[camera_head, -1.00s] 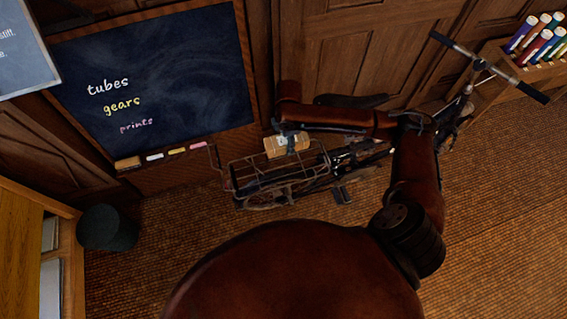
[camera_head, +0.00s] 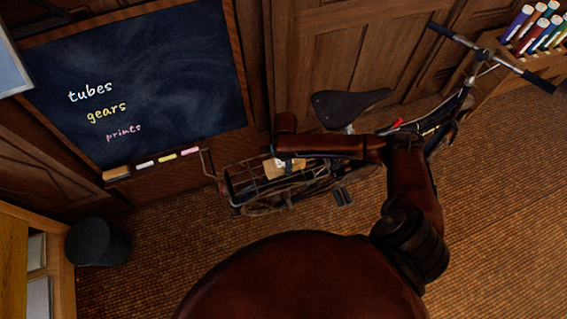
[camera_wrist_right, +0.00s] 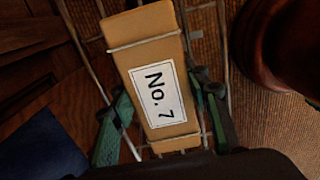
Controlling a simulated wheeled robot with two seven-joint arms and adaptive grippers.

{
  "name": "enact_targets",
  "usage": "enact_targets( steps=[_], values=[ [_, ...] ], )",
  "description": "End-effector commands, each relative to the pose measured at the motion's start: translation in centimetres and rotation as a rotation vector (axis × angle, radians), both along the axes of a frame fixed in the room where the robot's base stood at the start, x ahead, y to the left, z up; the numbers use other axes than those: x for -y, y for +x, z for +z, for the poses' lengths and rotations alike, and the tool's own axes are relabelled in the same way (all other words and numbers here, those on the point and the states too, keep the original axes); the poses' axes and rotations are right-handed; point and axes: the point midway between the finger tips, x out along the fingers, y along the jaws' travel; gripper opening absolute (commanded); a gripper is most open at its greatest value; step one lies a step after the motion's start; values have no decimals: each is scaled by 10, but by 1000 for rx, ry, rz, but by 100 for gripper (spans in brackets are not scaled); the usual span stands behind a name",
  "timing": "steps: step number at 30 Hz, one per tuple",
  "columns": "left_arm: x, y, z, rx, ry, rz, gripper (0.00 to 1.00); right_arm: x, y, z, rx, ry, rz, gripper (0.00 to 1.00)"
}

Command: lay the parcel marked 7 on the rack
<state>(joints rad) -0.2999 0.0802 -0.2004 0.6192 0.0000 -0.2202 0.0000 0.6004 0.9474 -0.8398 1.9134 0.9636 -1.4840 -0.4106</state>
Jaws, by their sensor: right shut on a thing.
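The parcel (camera_head: 273,168) is a small tan box with a white label, and "No. 7" reads clearly on it in the right wrist view (camera_wrist_right: 166,128). My right gripper (camera_wrist_right: 162,92) is shut on it, with one green finger on each long side. The rack (camera_head: 235,186) is the wire carrier at the rear of a bicycle. The parcel is at the rack, with thin metal bars showing beside and behind it in the right wrist view. Whether it touches the bars I cannot tell. My right forearm hides part of the rack. My left gripper is not in view.
The bicycle's saddle (camera_head: 345,104) is close behind my right forearm, and its handlebar (camera_head: 489,55) reaches to the upper right. A chalkboard (camera_head: 150,75) stands behind the rack. A dark bin (camera_head: 97,243) is at the left. The floor in front is clear.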

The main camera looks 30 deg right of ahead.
Motion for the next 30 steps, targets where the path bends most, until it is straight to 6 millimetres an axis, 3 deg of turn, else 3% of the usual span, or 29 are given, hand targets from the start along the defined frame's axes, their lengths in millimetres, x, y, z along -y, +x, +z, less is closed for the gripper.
enact_targets(
  steps=[10,11,17,26,30],
  values=[
    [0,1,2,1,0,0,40,0,2,0,4,1,0,0],
    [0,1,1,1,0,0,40,0,1,-1,3,0,0,45],
    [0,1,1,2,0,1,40,0,1,-1,3,0,0,59],
    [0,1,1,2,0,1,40,0,1,0,3,0,0,60],
    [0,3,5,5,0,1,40,0,2,12,6,1,-1,60]
  ],
)
